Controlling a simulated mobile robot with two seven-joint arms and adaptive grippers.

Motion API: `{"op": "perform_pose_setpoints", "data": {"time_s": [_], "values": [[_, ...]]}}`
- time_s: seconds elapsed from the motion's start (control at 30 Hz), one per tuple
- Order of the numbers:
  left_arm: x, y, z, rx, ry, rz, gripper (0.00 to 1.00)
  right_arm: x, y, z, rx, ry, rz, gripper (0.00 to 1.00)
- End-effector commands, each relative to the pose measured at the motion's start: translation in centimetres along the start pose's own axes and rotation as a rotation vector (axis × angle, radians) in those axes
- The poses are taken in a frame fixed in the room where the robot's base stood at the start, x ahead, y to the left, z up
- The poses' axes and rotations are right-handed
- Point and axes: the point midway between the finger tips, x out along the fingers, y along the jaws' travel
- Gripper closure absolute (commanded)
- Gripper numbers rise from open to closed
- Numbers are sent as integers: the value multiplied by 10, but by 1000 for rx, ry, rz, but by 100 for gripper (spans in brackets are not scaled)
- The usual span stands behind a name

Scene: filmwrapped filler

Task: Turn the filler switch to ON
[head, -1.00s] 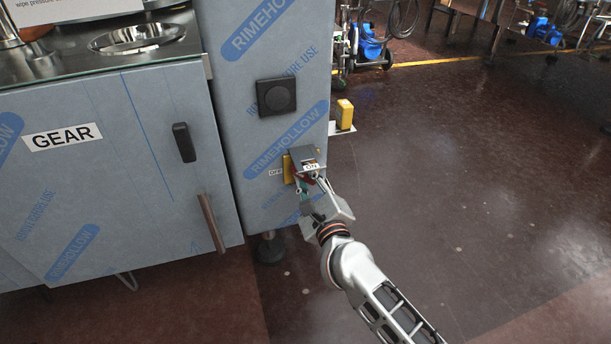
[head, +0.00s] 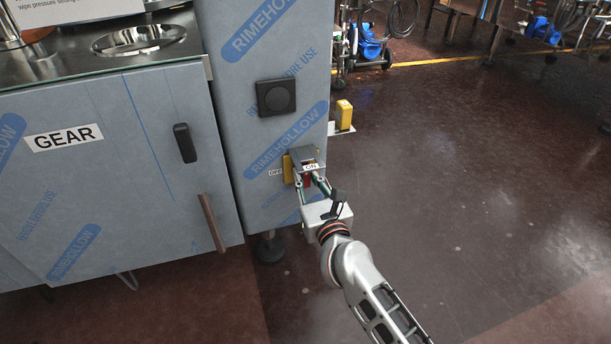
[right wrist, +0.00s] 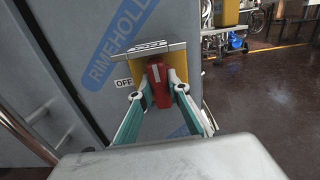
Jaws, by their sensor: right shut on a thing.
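The filler switch is a red handle (right wrist: 158,86) on a yellow plate (head: 288,169), low on the wrapped cabinet front under a small grey hood (head: 303,153). An OFF label (right wrist: 123,83) is left of it, and an ON label (head: 310,167) shows at the hood's front edge. In the right wrist view the handle stands nearly upright, with a white mark on its face. My right gripper (right wrist: 161,92) is shut on the red handle, one fingertip on each side. The fingers partly hide the handle in the head view. My left gripper is not in view.
A yellow box (head: 344,114) stands out behind the cabinet's right edge. The dark floor (head: 470,180) at right is clear.

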Motion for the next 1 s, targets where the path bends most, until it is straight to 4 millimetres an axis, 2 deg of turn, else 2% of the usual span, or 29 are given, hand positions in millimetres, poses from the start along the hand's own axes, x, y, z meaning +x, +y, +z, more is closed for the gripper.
{"op": "perform_pose_setpoints", "data": {"time_s": [0.6,0.63,0.7,1.0], "values": [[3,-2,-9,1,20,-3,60,0,0,-1,49,2,-1,100],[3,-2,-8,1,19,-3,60,0,0,-1,49,2,-1,81],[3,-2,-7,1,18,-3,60,0,0,-1,48,2,-1,67],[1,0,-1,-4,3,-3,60,0,0,0,46,1,0,67]]}}
